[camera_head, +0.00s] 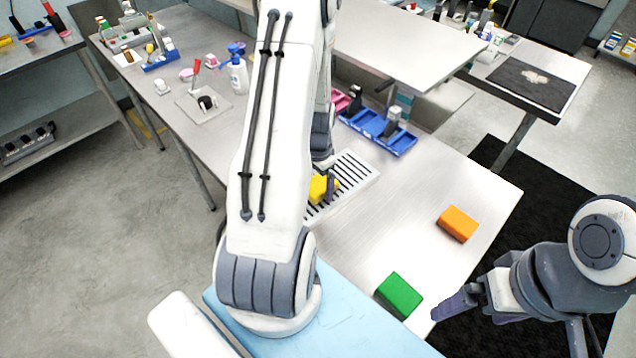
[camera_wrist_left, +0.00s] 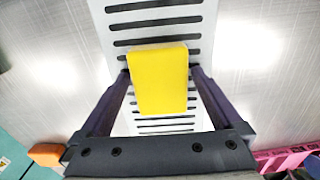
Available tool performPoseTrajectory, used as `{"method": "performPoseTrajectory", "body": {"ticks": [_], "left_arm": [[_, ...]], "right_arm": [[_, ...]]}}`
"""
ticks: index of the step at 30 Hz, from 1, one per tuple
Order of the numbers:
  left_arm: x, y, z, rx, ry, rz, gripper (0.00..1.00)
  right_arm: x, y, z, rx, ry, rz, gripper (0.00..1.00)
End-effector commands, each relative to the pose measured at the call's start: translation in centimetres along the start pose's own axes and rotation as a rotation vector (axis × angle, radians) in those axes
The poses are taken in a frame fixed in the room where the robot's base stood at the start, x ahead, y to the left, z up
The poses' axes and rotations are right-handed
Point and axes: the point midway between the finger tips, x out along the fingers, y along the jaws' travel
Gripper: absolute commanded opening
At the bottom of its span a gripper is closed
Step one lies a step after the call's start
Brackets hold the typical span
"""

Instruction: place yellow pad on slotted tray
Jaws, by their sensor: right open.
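The yellow pad (camera_wrist_left: 160,82) is between the fingers of my left gripper (camera_wrist_left: 160,75), which look closed against its two sides. In the head view the yellow pad (camera_head: 318,187) shows over the slotted tray (camera_head: 357,170), partly hidden by my left arm and gripper (camera_head: 328,187). The tray is light with dark slots, and it runs under the pad in the left wrist view (camera_wrist_left: 160,22). I cannot tell whether the pad touches the tray. My right gripper (camera_head: 455,307) is open and empty at the table's right edge, near the green block.
A green block (camera_head: 399,294) and an orange block (camera_head: 457,224) lie on the metal table's right part. A spray bottle (camera_head: 237,76) stands at the back left. Bare table lies between tray and orange block.

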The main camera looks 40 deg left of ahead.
Motion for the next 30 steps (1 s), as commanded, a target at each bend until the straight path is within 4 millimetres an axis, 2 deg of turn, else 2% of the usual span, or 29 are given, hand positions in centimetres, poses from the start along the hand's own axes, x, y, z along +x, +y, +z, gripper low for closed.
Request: {"method": "performPoseTrajectory", "body": {"ticks": [5,7,11,24,30], "left_arm": [[-0.1,0.0,0.0,0.0,0.0,0.0,1.0],[-0.5,0.0,0.0,0.0,0.0,0.0,1.0],[-1.5,-0.1,-0.1,0.0,0.004,-0.003,1.0],[-9.9,-0.1,-0.1,0.0,0.005,-0.004,1.0],[-12.0,-0.1,-0.1,0.0,0.002,-0.002,1.0]], "right_arm": [[-0.1,0.0,0.0,0.0,0.0,0.0,1.0],[-0.4,0.0,0.0,0.0,0.0,0.0,1.0],[0.2,0.0,0.0,0.0,0.0,0.0,1.0],[1.8,0.1,0.1,0.0,0.0,0.0,1.0],[2.1,0.1,0.1,0.0,0.0,0.0,1.0]]}}
